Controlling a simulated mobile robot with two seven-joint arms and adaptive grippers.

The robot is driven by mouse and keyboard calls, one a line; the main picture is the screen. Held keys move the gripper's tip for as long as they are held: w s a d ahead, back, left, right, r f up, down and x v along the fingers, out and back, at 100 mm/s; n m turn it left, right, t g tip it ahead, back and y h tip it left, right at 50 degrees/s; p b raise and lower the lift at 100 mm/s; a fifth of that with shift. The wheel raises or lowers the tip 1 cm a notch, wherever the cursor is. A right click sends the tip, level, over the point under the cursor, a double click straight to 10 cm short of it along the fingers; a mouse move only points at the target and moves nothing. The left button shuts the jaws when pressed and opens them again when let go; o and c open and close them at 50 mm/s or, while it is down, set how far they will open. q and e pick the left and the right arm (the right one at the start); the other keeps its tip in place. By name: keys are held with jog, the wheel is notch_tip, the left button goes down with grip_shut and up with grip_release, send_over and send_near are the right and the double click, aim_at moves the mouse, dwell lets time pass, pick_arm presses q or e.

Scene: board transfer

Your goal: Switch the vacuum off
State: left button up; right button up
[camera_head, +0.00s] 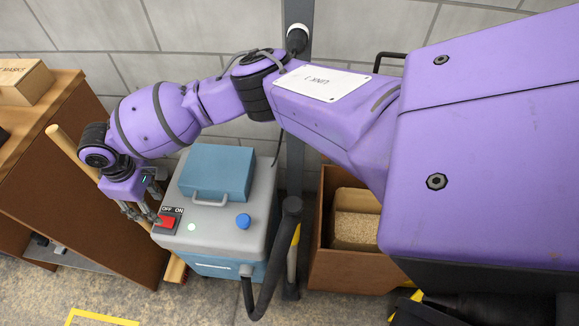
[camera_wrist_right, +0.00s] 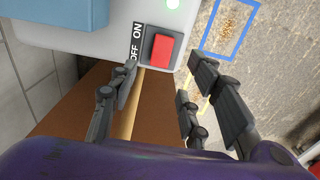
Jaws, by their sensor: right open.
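The vacuum (camera_head: 260,205) is a grey box with a teal lid. Its red rocker switch (camera_head: 166,222) sits on the left front corner of the top, beside a plate marked OFF and ON. In the right wrist view the red switch (camera_wrist_right: 161,52) lies just ahead of the fingertips, with the light (camera_wrist_right: 172,4) above. My right gripper (camera_head: 143,213) is open and empty at the left of the switch; its fingers (camera_wrist_right: 165,92) appear apart from the switch. My left gripper is out of view.
A brown cabinet (camera_head: 105,215) stands close on the left, with a wooden pole (camera_head: 65,145) leaning by it. A black hose (camera_head: 270,275) runs down the vacuum's front. A brown bin (camera_head: 345,272) stands right. A blue outline (camera_wrist_right: 204,40) surrounds floor debris.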

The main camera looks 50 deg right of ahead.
aim_at(165, 220)
jog(key=shift+s+d+f, duration=0.1)
jog(key=shift+s+f, duration=0.2)
jog(key=shift+f, duration=0.1)
notch_tip(165, 220, down, 6)
jog(key=shift+f+b, duration=0.2)
jog(key=shift+b, duration=0.45)
jog(key=shift+f, duration=0.45)
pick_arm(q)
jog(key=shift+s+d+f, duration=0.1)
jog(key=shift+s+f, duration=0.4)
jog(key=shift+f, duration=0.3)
